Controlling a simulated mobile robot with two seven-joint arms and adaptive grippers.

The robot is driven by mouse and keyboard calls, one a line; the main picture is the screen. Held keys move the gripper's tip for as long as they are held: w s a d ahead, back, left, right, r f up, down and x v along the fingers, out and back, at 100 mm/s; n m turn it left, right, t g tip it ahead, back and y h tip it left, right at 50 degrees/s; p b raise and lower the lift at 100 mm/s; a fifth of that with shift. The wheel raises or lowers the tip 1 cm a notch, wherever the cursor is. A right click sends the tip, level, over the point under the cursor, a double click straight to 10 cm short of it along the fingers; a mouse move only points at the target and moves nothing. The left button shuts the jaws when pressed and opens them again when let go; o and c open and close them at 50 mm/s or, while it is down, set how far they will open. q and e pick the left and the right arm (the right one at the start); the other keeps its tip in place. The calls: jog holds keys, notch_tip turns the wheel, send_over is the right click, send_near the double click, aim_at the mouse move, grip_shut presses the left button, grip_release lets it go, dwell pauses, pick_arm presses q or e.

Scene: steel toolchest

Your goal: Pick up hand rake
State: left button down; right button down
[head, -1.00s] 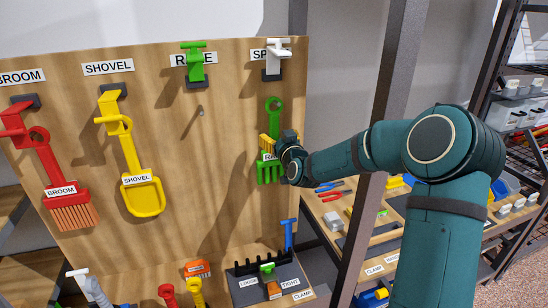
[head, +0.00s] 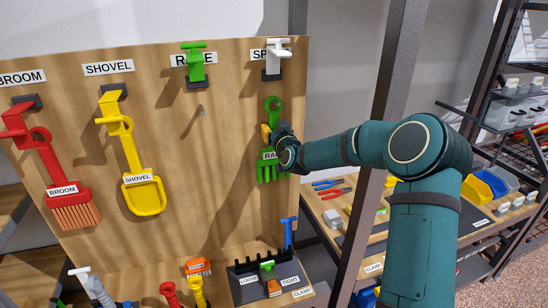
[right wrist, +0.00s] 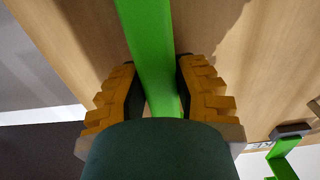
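The green hand rake (head: 272,156) is at the right edge of the wooden board in the head view, ring end up and tines down, with part of its label showing. My right gripper (head: 267,133) is across its handle. In the right wrist view, the green handle (right wrist: 150,50) runs between the two yellow fingers of this gripper (right wrist: 161,90), with both dark pads against or very near its sides. The gripper looks shut on it. The green rake holder (head: 195,64) under the RAKE label is empty. My left gripper is not in view.
A red broom (head: 57,175) and a yellow shovel (head: 138,180) hang at left on the board (head: 215,150). A white holder (head: 276,58) is above the rake. A dark upright post (head: 385,110) stands near my right arm. Clamps and a black rack (head: 262,266) are below.

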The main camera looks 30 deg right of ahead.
dwell(0.4)
jog(key=shift+r, duration=0.5)
jog(key=b+v, duration=0.2)
jog(key=v, duration=1.6)
jog(key=shift+r, duration=0.2)
